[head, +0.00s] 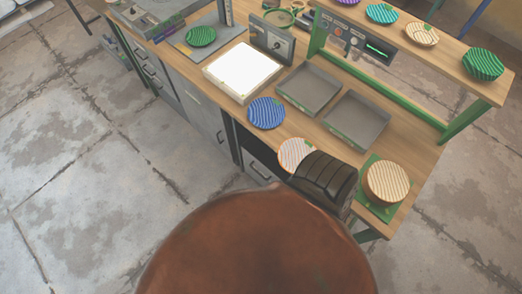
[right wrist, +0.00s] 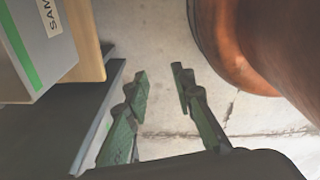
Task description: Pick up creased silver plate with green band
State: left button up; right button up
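No plate in view is plainly silver with a green band. A pale plate with orange-brown ridges (head: 296,154) lies near the front edge of the bench, partly hidden by a dark ribbed part. A blue ridged plate (head: 267,113) lies behind it to the left. A tan ridged stack (head: 387,181) stands on a green mat (head: 372,207) at the bench's right end. My right gripper (right wrist: 160,76) is open and empty in the right wrist view, over bare floor beside the bench edge. My left gripper is not in view.
Two empty grey trays (head: 309,89) (head: 354,120) and a lit white panel (head: 243,70) are on the bench (head: 415,165). A green plate (head: 201,36) sits at the far left station. The shelf (head: 455,75) holds several colored plates. A grey, green-striped box (right wrist: 35,45) is beside my right gripper.

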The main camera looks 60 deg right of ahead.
aim_at(293, 150)
jog(key=u, duration=0.3)
jog(key=i, duration=1.4)
jog(key=z, duration=2.65)
